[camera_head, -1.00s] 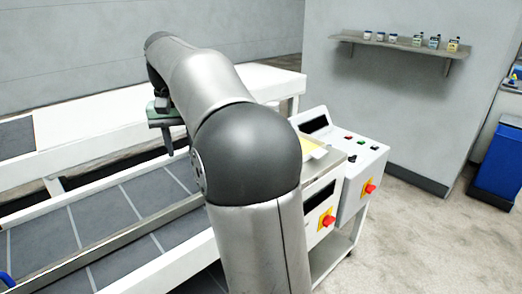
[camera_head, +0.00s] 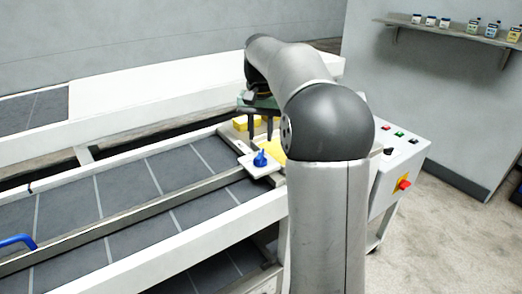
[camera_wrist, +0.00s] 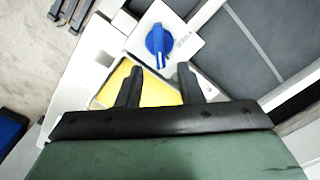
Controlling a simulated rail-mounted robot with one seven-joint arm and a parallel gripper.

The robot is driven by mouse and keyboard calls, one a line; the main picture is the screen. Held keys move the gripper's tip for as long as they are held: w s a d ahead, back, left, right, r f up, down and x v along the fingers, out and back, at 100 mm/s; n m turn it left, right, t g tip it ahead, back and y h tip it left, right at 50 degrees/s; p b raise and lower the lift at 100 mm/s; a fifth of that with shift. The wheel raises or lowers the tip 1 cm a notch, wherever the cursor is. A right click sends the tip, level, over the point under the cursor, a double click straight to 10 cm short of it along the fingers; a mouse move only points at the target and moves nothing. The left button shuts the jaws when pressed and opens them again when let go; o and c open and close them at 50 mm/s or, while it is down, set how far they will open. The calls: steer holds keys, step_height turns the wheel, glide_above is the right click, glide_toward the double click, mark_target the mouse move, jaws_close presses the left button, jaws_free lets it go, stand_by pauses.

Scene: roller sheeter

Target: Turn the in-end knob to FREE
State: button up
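A blue knob (camera_head: 260,158) with a raised grip sits on a white plate (camera_head: 248,168) at the near end of a cross bar over the conveyor bed. In the wrist view the knob (camera_wrist: 158,42) is near the top centre, with faint markings on the plate (camera_wrist: 186,46) to its right; I cannot read them. My gripper (camera_head: 260,137) points down above and behind the knob in the head view.
A yellow block (camera_head: 246,123) and a yellow surface (camera_head: 270,147) lie close by the knob. A control box (camera_head: 410,150) with a red stop knob (camera_head: 403,184) stands to the right. A blue handle (camera_head: 18,241) is at far left. A long rail (camera_head: 130,228) crosses the bed.

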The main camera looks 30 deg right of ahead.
mark_target(261, 151)
steer(key=shift+f, duration=2.75)
jaws_close()
